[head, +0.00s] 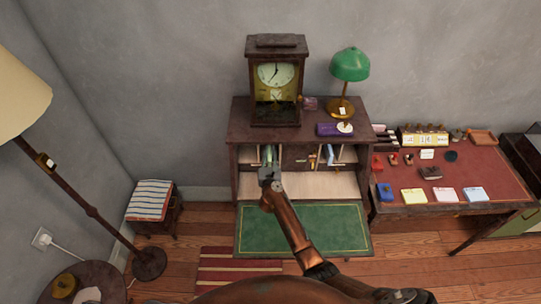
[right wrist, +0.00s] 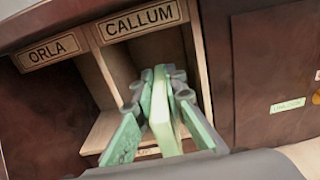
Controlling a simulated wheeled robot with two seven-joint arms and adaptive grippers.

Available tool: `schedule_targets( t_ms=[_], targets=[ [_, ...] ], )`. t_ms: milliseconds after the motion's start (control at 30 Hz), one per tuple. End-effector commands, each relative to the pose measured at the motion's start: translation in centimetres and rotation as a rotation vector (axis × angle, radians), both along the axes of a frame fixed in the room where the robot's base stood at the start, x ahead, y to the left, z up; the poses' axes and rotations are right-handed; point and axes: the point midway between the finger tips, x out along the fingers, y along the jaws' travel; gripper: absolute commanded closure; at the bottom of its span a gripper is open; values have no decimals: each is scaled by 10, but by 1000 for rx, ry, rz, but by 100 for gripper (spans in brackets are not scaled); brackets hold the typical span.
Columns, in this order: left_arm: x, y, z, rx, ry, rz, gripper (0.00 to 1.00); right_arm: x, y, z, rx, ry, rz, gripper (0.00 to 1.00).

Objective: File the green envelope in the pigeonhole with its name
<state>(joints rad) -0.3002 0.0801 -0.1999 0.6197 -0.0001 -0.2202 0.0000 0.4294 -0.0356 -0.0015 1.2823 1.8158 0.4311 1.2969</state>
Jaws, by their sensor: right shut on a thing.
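The green envelope (right wrist: 162,120) stands on edge between the fingers of my right gripper (right wrist: 165,76), which is shut on it. In the right wrist view its far end is at the opening of the pigeonhole labelled CALLUM (right wrist: 140,20). I cannot tell how deep it reaches. The pigeonhole labelled ORLA (right wrist: 52,50) is to its left. In the head view my right gripper (head: 268,172) is at the left part of the desk's pigeonholes, with the envelope (head: 268,154) showing beyond it. No name on the envelope is readable. My left gripper is not in view.
The desk (head: 238,130) has a lowered green writing flap (head: 255,230). A clock (head: 277,80) and a green lamp (head: 350,65) stand on top. Other items stand in pigeonholes to the right. A side table (head: 480,170) with small boxes is at the right.

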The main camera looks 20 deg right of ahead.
Motion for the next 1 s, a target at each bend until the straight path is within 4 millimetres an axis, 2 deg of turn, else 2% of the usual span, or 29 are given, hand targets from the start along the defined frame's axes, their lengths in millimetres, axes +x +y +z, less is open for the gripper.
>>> schedule_targets(
  t_ms=[433,467,700,1000],
  targets=[
    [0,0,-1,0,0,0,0,4,-1,1,0,-1,0,100],
    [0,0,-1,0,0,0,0,4,-1,1,0,-1,0,87],
    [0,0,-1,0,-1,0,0,4,-1,1,0,-1,0,71],
    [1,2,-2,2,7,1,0,3,-1,0,1,0,0,69]
  ],
)
